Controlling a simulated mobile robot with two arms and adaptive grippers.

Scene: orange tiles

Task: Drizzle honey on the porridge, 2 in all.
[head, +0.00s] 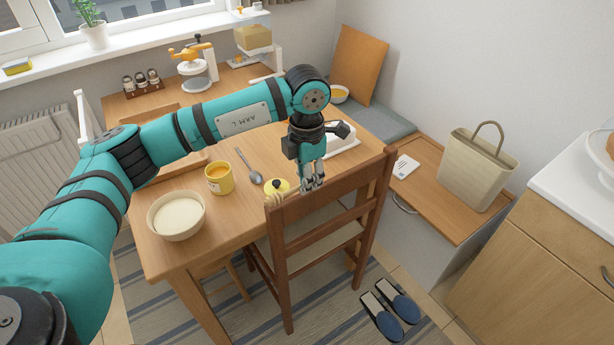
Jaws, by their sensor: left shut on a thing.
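A cream bowl of pale porridge (176,215) stands at the near left corner of the wooden table. A yellow pot with a dark knob (276,187) stands near the table's right edge, partly hidden by the chair. My left gripper (312,188) points down just right of the pot. No honey dipper can be made out. A bowl with orange-yellow contents (340,94) sits at the far right, beyond the table. My right gripper is not in view.
A yellow mug (219,178) and a spoon (249,166) lie between the bowl and the pot. A white butter dish (342,137) is behind my gripper. A juicer (196,66) and small jars (141,82) stand at the back. Blue slippers (391,308) lie on the floor.

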